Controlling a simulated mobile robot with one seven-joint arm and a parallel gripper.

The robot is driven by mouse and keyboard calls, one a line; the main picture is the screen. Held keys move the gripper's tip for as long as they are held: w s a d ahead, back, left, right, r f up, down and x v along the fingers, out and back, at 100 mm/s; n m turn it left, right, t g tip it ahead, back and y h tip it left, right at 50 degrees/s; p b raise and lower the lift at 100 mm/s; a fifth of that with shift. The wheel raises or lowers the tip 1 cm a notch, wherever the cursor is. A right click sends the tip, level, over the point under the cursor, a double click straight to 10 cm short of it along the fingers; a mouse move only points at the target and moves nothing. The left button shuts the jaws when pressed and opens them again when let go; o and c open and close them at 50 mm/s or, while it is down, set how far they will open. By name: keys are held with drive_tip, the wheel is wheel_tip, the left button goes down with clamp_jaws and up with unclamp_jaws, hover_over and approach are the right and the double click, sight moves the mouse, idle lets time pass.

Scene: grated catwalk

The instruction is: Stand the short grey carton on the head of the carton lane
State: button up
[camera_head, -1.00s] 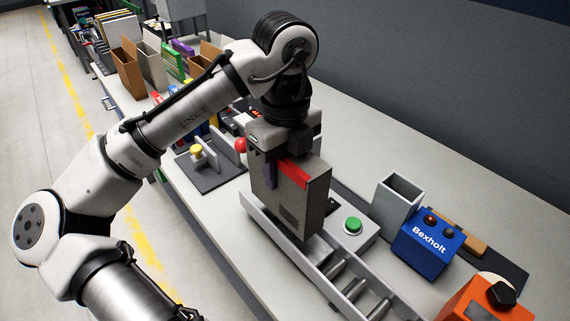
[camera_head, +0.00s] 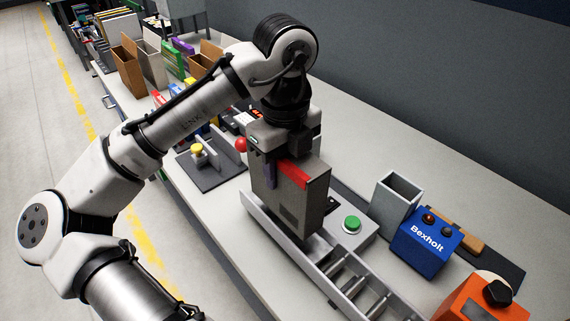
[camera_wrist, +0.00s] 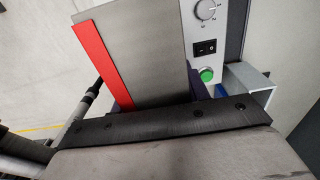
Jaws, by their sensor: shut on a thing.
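The short grey carton (camera_head: 285,197), with a red strip along its top edge, stands upright at the upper end of the roller lane (camera_head: 345,272). My gripper (camera_head: 285,165) is shut on the carton's top from above. In the wrist view the carton (camera_wrist: 140,45) fills the middle, its red strip to the left. The carton's base sits between the lane's side rails. The near rail hides its bottom edge, so I cannot tell if it fully rests on the lane.
A panel with a green button (camera_head: 352,224) is right of the carton. An open grey bin (camera_head: 396,203), a blue Bexholt box (camera_head: 425,247) and an orange device (camera_head: 482,300) stand further right. A yellow-knobbed fixture (camera_head: 197,152) is to the left. Several cartons and folders stand at the back.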

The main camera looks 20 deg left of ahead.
drive_tip(key=shift+f, duration=0.15)
drive_tip(key=shift+f+b, duration=0.8)
drive_tip(key=shift+f, duration=1)
drive_tip(key=o, duration=1.5)
drive_tip(key=shift+r, duration=0.1)
wheel_tip(320, 180, up, 8)
drive_tip(key=p, duration=0.8)
drive_tip(key=shift+p, duration=0.3)
